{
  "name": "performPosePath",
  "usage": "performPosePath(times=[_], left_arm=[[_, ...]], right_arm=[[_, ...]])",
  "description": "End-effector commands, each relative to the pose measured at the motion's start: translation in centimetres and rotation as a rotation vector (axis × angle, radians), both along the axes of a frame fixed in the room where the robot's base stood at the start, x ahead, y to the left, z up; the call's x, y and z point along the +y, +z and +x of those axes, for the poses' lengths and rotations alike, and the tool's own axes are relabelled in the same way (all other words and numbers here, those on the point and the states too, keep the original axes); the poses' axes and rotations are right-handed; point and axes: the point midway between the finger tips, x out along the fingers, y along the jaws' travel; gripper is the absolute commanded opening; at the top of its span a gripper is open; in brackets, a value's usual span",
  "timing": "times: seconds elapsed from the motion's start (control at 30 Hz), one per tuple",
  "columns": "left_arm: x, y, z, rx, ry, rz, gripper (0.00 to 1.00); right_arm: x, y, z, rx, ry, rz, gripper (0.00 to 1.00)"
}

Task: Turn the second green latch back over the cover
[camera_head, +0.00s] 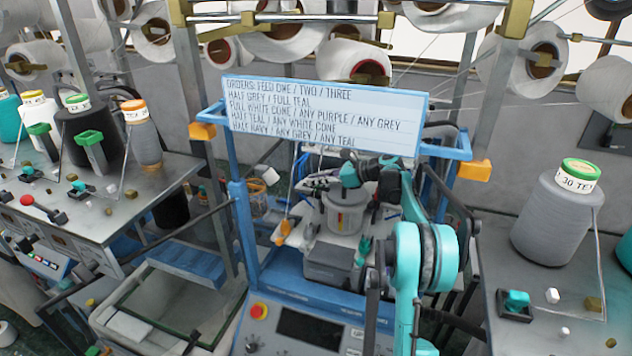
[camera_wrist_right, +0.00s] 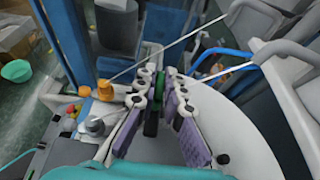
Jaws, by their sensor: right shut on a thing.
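My right gripper (camera_wrist_right: 157,85) is in the right wrist view, its two purple-padded fingers brought together at the tips. They are shut on a green latch (camera_wrist_right: 152,88), and only a narrow strip of it shows between them. A broad pale round surface (camera_wrist_right: 255,125), which looks like the cover, lies beneath and to the right of the fingers. In the head view my right arm crosses the middle of the work station and blocks much of the latch area. I cannot tell the latches apart there. My left gripper is not in view.
Close left of the fingers in the right wrist view are an orange knob (camera_wrist_right: 105,90) and a grey knob (camera_wrist_right: 95,126). A blue-framed cart (camera_head: 243,215) carries a grey pot (camera_head: 345,212) and a sign (camera_head: 322,112). Grey machine tables with yarn cones (camera_head: 555,215) flank it.

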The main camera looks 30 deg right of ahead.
Motion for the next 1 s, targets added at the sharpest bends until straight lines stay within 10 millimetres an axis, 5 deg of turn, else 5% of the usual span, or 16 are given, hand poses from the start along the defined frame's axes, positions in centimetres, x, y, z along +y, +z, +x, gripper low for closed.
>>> performPosePath(times=[0.6,0.7,1.0], left_arm=[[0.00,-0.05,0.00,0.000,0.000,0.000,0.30],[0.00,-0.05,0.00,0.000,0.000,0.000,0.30],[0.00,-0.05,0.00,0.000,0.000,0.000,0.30]], right_arm=[[-0.01,0.01,0.03,0.000,0.048,0.000,0.00],[-0.01,0.01,0.03,0.000,0.048,0.000,0.30],[0.00,0.07,0.02,0.000,0.048,0.000,0.30]])
